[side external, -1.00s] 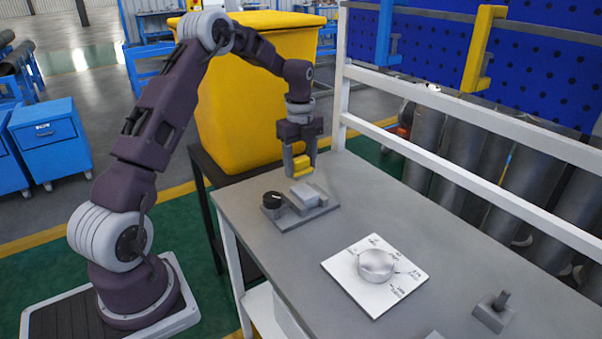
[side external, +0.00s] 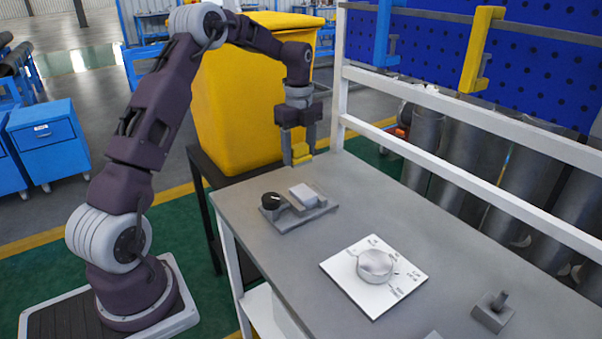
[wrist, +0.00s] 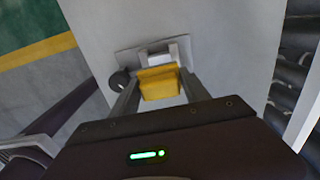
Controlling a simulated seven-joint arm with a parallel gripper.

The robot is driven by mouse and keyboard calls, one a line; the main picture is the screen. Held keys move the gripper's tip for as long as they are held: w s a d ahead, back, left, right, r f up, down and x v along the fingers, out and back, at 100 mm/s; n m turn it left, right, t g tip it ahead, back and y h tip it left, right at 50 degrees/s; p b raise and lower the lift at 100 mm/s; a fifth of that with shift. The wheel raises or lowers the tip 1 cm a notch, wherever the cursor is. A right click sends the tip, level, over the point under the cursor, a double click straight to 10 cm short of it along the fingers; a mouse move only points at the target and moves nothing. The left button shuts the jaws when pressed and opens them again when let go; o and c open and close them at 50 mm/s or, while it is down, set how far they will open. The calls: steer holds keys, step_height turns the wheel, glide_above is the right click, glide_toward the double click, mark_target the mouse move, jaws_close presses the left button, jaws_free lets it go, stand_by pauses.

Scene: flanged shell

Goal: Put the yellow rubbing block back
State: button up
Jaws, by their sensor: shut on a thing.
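The yellow rubbing block (side external: 301,153) is held between the fingertips of my gripper (side external: 299,150), above the far part of the grey bench. It also shows between the two fingers in the wrist view (wrist: 160,84). My gripper is shut on it and points down. A grey fixture plate (side external: 300,217) lies on the bench below and nearer the camera, apart from the block. It carries a black round knob (side external: 271,201) and a light grey raised block (side external: 304,195). In the wrist view the held block hides part of this fixture.
A white card with a silver round part (side external: 375,264) lies mid-bench. A small grey stand with a peg (side external: 493,310) is at the lower right. A white rail (side external: 440,158) runs along the bench's back edge. A yellow bin (side external: 245,100) stands behind the bench's far end.

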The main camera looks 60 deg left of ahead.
steer(key=s+d+f, duration=0.2)
steer(key=s+d, duration=0.3)
steer(key=d, duration=0.3)
glide_above(293, 254)
steer(key=f, duration=0.1)
step_height(293, 254, down, 10)
steer(key=shift+r, duration=0.25)
steer(key=shift+f, duration=0.4)
steer(key=shift+f, duration=0.15)
steer(key=o, duration=1.3)
